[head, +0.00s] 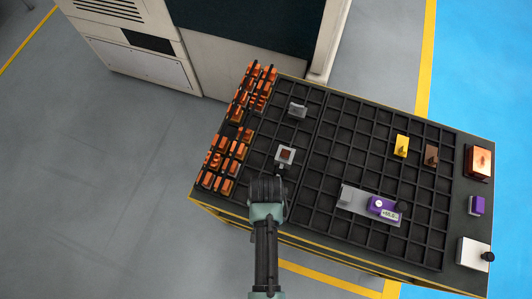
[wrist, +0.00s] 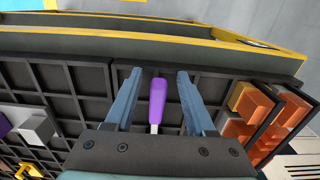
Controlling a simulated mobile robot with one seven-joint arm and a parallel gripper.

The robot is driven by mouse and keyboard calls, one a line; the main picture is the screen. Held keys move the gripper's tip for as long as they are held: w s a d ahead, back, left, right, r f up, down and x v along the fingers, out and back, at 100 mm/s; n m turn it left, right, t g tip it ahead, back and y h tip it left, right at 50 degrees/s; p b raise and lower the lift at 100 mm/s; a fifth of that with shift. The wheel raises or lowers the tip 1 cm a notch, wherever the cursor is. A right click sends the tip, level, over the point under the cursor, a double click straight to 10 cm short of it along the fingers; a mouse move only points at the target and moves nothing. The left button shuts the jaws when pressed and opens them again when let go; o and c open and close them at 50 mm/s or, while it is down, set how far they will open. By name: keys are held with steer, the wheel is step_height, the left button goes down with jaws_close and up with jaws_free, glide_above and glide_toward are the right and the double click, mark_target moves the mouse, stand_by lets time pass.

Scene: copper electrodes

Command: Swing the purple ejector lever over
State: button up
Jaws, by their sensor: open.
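The purple ejector lever (wrist: 157,98) shows in the wrist view as a purple handle on a pale metal shaft. It stands between the two blue-grey fingers of my gripper (wrist: 158,76), which are open with a visible gap on each side of it. In the head view my gripper (head: 280,177) is over the near-left part of the black grid table, just in front of a small grey fixture with a brown square centre (head: 285,155). The lever cannot be made out in the head view, where my gripper and arm cover that spot.
Copper electrodes (head: 220,160) fill racks along the table's left side. A grey bar with a purple display unit (head: 383,207) lies to the right. The grid table's middle (head: 345,140) is clear.

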steer(key=shift+r+p, duration=3.55)
steer(key=shift+p, duration=0.15)
